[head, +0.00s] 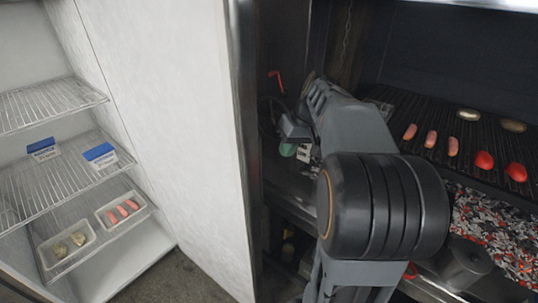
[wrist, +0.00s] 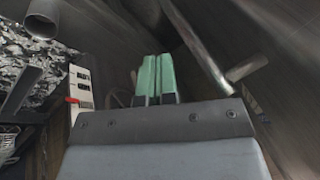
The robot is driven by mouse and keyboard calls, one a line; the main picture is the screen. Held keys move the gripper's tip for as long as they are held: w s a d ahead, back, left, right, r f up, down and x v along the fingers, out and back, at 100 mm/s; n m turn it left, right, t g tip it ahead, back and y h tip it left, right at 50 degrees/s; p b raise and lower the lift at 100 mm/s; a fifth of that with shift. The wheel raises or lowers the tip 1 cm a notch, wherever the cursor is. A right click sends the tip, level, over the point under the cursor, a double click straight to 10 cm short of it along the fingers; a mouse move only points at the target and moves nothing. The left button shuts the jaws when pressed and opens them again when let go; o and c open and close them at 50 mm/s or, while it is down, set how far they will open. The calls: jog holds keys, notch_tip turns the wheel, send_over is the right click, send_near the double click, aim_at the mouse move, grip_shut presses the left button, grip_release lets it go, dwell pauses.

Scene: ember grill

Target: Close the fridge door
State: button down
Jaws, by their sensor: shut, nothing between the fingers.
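The fridge door (head: 185,100) stands open in the head view, with its white inner face showing and its dark steel edge (head: 245,130) towards the right. The fridge interior with wire shelves (head: 50,103) is exposed at the left. My gripper (head: 288,150) is to the right of the door's edge, on its outer side, partly hidden by my arm. In the wrist view its green fingers (wrist: 157,76) are together and empty. A metal bar on a post (wrist: 205,55), apparently the door handle, runs close to the right of the fingers. I cannot tell whether they touch.
Two blue-and-white boxes (head: 100,154) and trays of food (head: 122,210) sit on the fridge shelves. A grill (head: 440,135) with sausages (head: 431,139) and tomatoes (head: 484,160) is at the right, above embers (head: 490,215). Bare floor (head: 180,280) shows below the door.

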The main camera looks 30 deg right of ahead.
jog(key=w+d+r+n+y, duration=0.2)
jog(key=w+d+r+n, duration=0.1)
jog(key=d+r, duration=0.15)
jog(key=w+a+f+n+y+p, duration=0.1)
jog(key=a+f, duration=0.6)
jog(key=a, duration=0.1)
jog(key=shift+f, duration=0.35)
jog(key=shift+w, duration=0.1)
